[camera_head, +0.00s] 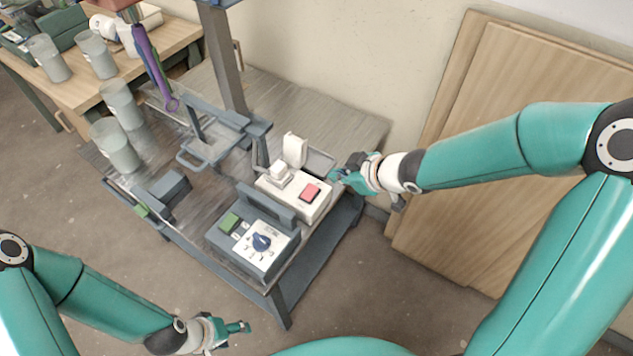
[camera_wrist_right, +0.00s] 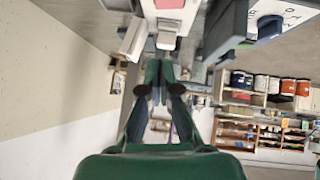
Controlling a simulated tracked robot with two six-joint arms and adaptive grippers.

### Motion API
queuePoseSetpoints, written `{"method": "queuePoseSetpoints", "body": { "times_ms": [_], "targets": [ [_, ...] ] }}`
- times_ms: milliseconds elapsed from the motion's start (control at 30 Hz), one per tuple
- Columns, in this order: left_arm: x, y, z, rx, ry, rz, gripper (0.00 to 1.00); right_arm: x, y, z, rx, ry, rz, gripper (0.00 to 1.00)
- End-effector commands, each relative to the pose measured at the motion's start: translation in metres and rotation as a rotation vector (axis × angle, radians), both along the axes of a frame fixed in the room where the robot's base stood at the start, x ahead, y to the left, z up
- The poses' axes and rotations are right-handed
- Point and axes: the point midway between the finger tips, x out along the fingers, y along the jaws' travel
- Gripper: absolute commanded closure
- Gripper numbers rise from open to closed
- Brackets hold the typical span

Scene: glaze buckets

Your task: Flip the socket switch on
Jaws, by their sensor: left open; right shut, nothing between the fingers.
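The white socket box (camera_head: 318,206) sits near the right edge of the dark metal table, with a red rocker switch (camera_head: 310,192) on its top. I cannot tell which way the rocker is tilted. A white plug (camera_head: 279,172) stands at the box's far left end. My right gripper (camera_head: 338,177) is shut and empty, just right of the box and apart from the switch. Its closed fingers (camera_wrist_right: 160,72) point toward the white box (camera_wrist_right: 168,22) in the right wrist view. My left gripper (camera_head: 242,328) is open and empty, low in front of the table.
A dark control box (camera_head: 280,262) with a blue knob (camera_head: 262,241) and a green button (camera_head: 229,222) stands in front of the socket box. A white upright piece (camera_head: 295,150) stands behind it. Grey buckets (camera_head: 115,145) are at left; wooden boards (camera_head: 480,180) lean on the wall.

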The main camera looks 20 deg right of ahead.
Motion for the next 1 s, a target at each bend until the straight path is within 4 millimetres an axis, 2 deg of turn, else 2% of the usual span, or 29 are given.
{"method": "queuePoseSetpoints", "body": {
  "times_ms": [267,467,667,933,1000],
  "targets": [
    [0.0,0.0,-0.001,0.0,0.0,0.0,0.4,0.0,0.0,-0.001,0.0,0.0,0.001,1.0],
    [0.0,0.0,-0.009,0.0,0.0,0.0,0.4,0.007,0.004,-0.011,0.002,0.001,0.001,1.0],
    [0.0,0.0,-0.028,0.0,0.0,0.0,0.4,0.026,0.015,-0.036,0.002,0.003,0.002,1.0],
    [0.0,0.0,-0.051,0.0,0.0,0.0,0.4,0.061,0.034,-0.073,0.002,0.003,0.002,1.0],
    [0.0,0.0,-0.055,0.0,0.0,0.0,0.4,0.065,0.034,-0.083,0.001,0.004,-0.001,1.0]
  ]
}}
